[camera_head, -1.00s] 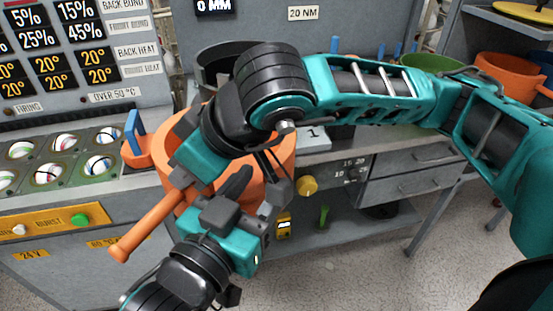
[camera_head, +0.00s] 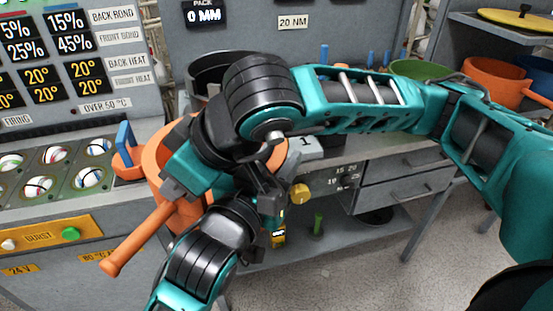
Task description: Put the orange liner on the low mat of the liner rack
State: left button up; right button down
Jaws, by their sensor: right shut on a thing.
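A large orange pot-like liner (camera_head: 160,155) with a long handle (camera_head: 138,240) is in the middle left, partly hidden behind my arms. My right gripper (camera_head: 172,190), on the arm from the right, is shut on the liner near the handle's upper end. My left gripper (camera_head: 265,185) is at the liner's right side, mostly hidden by my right arm; its opening and any contact do not show clearly. Another orange vessel (camera_head: 497,78) stands at the far right, beside a green one (camera_head: 422,69) and a blue one (camera_head: 537,72). I cannot make out a low mat.
A control panel (camera_head: 30,120) and a cabinet with a green button (camera_head: 70,234) stand left. A dark round vessel (camera_head: 205,68) is behind my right arm. A bench with drawers (camera_head: 405,187) is right of the liner, with a shelf below. The floor (camera_head: 345,280) at the lower right is clear.

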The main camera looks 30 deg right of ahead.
pick_arm(q)
grip_shut()
pick_arm(e)
jog(key=shift+w+r, duration=0.1)
pick_arm(q)
jog(key=shift+s+d, duration=0.1)
jog(key=shift+r, duration=0.15)
pick_arm(e)
jog(key=c, duration=1.5)
grip_release()
jog(key=o, duration=0.5)
